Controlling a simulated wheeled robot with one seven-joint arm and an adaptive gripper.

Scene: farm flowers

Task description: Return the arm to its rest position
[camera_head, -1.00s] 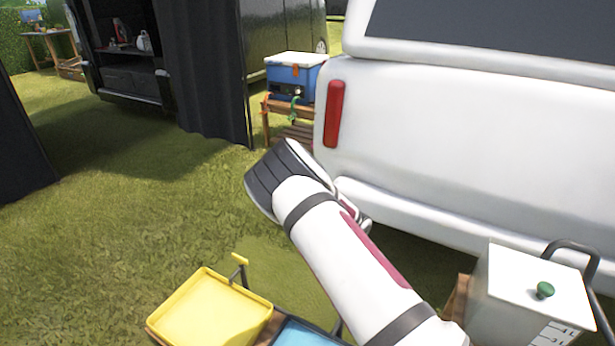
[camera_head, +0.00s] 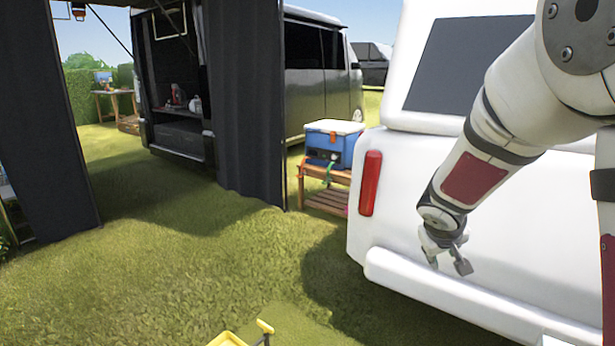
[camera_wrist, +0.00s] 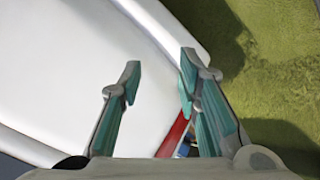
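My arm reaches in from the upper right in the head view, bent downward. My gripper (camera_head: 448,264) hangs at its end in front of the white vehicle (camera_head: 480,240). In the wrist view my gripper (camera_wrist: 160,78) shows two teal-lined fingers spread apart with nothing between them. Behind the fingers are the vehicle's white surface (camera_wrist: 90,60) and part of its red tail light (camera_wrist: 174,134). From these views I cannot tell how far the gripper is from the vehicle.
A blue-and-white cooler (camera_head: 333,143) stands on a wooden stand (camera_head: 325,200) left of the vehicle. Dark curtains (camera_head: 250,110) hang near an open dark van (camera_head: 180,135). A yellow container (camera_head: 228,340) shows at the bottom edge. Grass (camera_head: 200,270) lies open at centre-left.

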